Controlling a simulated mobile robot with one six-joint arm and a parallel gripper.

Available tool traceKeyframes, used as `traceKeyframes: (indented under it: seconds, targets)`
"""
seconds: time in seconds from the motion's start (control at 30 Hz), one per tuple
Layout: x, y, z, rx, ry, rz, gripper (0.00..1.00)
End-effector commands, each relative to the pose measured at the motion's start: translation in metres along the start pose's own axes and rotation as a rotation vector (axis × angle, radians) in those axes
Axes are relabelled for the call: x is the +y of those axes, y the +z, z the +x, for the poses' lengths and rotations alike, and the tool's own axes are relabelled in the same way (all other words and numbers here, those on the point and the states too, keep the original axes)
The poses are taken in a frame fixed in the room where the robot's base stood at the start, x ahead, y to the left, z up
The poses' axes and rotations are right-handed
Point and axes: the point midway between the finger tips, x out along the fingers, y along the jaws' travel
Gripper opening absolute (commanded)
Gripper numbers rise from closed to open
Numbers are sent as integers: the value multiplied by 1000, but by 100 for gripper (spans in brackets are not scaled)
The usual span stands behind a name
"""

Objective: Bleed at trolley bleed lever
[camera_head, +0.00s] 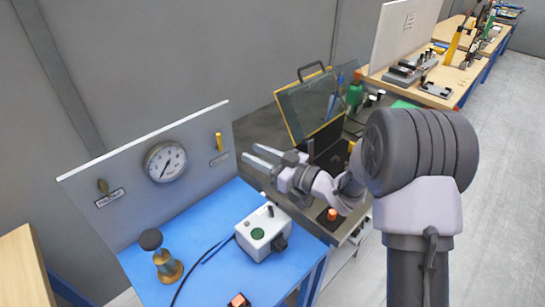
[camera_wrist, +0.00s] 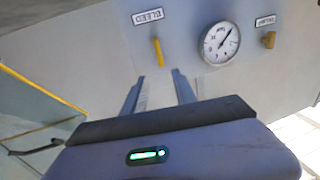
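The bleed lever is a short yellow handle (camera_head: 219,141) at the upper right of the grey upright panel (camera_head: 130,205), just above a small label. In the wrist view the yellow lever (camera_wrist: 157,52) appears beside an upside-down label (camera_wrist: 147,16) reading BLEED. My gripper (camera_head: 249,153) is to the right of the lever in the head view, its fingers pointing at the panel, with a visible gap. In the wrist view my gripper (camera_wrist: 158,76) is open and empty, and the lever lines up between the fingertips, beyond them.
A round gauge (camera_head: 165,161) and a brass-coloured lever (camera_head: 103,186) are on the same panel. The blue tabletop (camera_head: 205,230) below holds a grey box with a green button (camera_head: 263,232) and a brass fitting with a black knob (camera_head: 160,257). A yellow-edged clear panel (camera_head: 310,105) stands behind my arm.

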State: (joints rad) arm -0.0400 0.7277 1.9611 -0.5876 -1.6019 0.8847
Motion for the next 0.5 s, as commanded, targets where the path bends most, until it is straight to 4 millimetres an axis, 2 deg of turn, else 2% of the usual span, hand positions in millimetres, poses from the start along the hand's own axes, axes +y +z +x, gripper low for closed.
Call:
traceKeyframes:
  seconds: [0.03,0.1,0.2,0.33,0.5]
  targets:
    - [1,-2,-16,-1,4,2,34]
    - [1,-2,-34,-1,3,1,34]
    - [1,-1,-52,0,1,-1,34]
    - [0,0,-64,0,0,0,34]
    - [-1,0,-66,0,-2,-1,34]
